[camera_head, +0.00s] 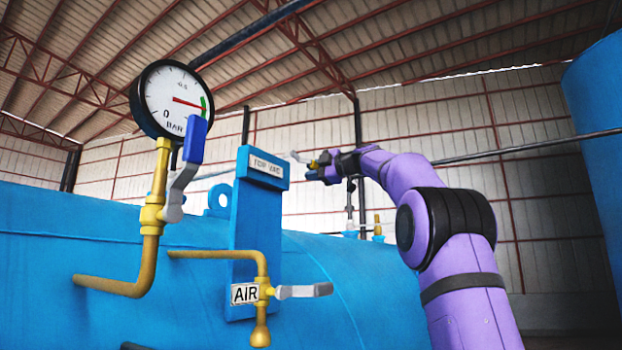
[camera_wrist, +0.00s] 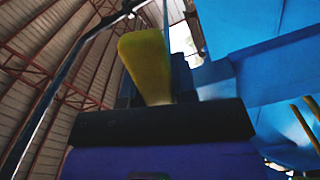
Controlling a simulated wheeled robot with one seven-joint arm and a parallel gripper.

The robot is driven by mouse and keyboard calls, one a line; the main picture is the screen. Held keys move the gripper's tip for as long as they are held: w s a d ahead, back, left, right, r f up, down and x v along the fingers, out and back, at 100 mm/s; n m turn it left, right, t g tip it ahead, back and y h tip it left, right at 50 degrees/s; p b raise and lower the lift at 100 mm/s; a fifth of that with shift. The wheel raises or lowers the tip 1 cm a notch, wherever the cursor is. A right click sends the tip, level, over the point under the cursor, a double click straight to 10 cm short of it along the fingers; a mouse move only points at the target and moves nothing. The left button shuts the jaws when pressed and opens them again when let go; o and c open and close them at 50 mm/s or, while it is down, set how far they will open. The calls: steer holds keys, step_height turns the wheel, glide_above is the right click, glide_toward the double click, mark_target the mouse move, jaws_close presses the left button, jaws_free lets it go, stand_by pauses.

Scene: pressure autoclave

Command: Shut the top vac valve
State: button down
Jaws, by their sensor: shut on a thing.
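A blue post carries a "TOP VAC" sign (camera_head: 266,168) in the head view. Just right of the sign, the pale tip of a small lever, the top vac valve handle (camera_head: 297,157), shows at the jaws of my gripper (camera_head: 314,164). My gripper is shut on this handle, reaching in from the right. The valve body is hidden behind the sign and the gripper.
A pressure gauge (camera_head: 176,98) and a blue-gripped lever (camera_head: 190,160) stand left of the post. Below it is an "AIR" label (camera_head: 245,293) beside a grey valve lever (camera_head: 304,291). The blue tank (camera_head: 100,260) fills the lower left.

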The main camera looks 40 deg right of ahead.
steer(key=shift+d+r+n, duration=0.2)
steer(key=shift+r+n, duration=1.2)
steer(key=shift+n, duration=0.4)
steer(key=shift+r, duration=0.1)
steer(key=c, duration=0.9)
jaws_free()
glide_toward(314, 162)
steer(key=w+d, duration=0.1)
steer(key=w+d+r, duration=0.1)
steer(key=w+d, duration=0.1)
steer(key=shift+r, duration=0.35)
steer(key=shift+s, duration=0.1)
